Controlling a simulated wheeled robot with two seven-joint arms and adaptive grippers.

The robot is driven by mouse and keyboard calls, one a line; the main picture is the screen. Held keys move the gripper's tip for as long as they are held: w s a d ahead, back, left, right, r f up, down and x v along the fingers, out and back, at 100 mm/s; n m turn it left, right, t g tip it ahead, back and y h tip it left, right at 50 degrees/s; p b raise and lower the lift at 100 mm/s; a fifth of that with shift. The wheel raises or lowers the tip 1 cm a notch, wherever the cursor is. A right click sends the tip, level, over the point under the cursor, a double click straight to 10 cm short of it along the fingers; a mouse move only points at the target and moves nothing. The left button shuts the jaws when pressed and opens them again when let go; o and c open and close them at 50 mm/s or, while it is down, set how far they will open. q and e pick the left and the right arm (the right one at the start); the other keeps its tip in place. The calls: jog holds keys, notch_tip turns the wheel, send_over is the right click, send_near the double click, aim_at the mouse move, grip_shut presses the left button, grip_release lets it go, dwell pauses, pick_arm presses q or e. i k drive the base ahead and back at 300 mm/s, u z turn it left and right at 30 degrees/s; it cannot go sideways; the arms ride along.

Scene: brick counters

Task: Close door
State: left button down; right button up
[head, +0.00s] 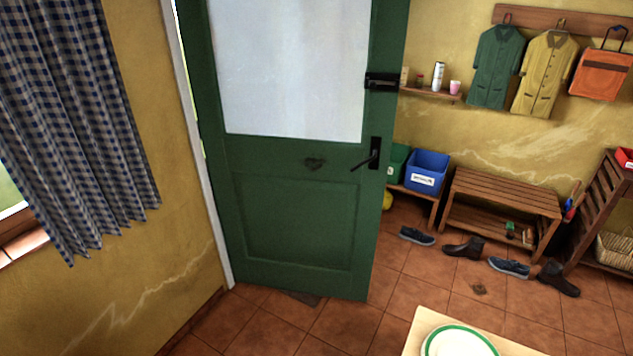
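A green door (290,210) with a pale glass panel (290,70) stands in the left middle of the head view. It is swung open into the room, and a strip of bright light shows along its left edge by the white frame (199,140). A black lever handle (368,156) is on its right side, with a black latch (381,82) above it. Neither of my grippers shows in the head view.
A table corner (420,336) with a green-rimmed plate (460,343) is at the bottom right. Shoes (465,247) and a wooden bench (505,190) stand right of the door. A blue bin (428,171) sits close behind its edge. Tiled floor before the door is clear.

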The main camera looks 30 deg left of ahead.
aim_at(294, 215)
jog(key=u, duration=0.5)
jog(key=k, duration=1.1)
jog(key=u, duration=0.95)
jog(key=i, duration=2.05)
jog(key=z, duration=1.2)
jog(key=i, duration=0.8)
jog(key=z, duration=0.85)
